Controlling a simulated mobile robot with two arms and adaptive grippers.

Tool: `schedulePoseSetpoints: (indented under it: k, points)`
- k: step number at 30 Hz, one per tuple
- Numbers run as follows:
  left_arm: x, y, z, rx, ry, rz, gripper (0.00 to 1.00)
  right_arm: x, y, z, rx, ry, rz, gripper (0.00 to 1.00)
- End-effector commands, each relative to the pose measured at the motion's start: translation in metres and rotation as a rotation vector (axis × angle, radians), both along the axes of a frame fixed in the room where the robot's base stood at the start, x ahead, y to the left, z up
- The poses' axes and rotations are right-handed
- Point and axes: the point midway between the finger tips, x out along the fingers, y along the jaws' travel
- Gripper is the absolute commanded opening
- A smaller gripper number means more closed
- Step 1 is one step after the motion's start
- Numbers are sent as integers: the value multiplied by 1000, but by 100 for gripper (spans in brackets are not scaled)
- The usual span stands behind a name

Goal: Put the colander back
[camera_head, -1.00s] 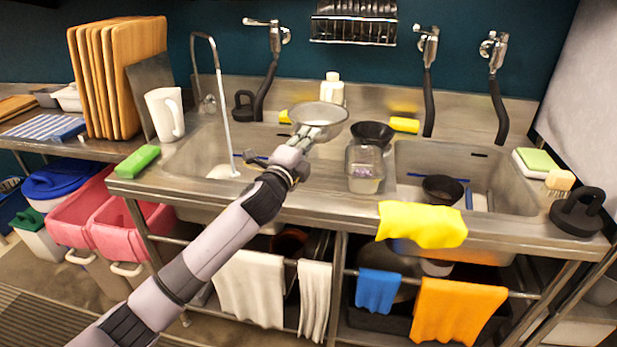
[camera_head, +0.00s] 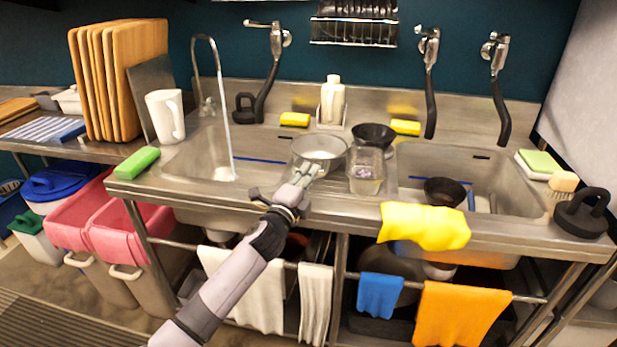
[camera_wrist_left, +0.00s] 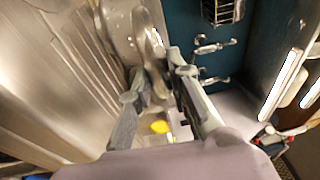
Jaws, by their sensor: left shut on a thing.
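The colander (camera_head: 321,147) is a round metal bowl. It is at the counter strip between the two sinks, left of a clear container. My left gripper (camera_head: 305,176) is shut on its near rim. In the left wrist view the colander (camera_wrist_left: 122,30) shows at the top, with its edge between the fingers of my left gripper (camera_wrist_left: 155,75). I cannot tell whether the colander touches the counter. My right gripper is not in view.
A clear container (camera_head: 366,172) and a black bowl (camera_head: 374,135) stand just right of the colander. The left sink (camera_head: 195,160) has running water from a tap. A white bottle (camera_head: 332,101) stands behind. A yellow cloth (camera_head: 424,226) hangs over the front edge.

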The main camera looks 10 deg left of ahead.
Motion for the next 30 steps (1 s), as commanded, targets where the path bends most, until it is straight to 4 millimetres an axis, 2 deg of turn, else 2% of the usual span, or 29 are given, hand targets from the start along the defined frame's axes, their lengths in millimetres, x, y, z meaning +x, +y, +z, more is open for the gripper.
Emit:
schedulePoseSetpoints:
  k: [1,2,10,22,26,30]
  points:
    - [0,0,-2,0,-2,-1,0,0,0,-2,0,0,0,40]
    - [0,0,-2,0,0,0,18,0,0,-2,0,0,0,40]
    - [0,0,-1,0,0,0,36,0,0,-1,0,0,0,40]
    - [-2,1,1,1,1,0,37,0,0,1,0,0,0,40]
    - [-16,4,-2,1,1,0,37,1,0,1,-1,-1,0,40]
    - [-41,9,-5,1,2,0,37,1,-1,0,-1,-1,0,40]
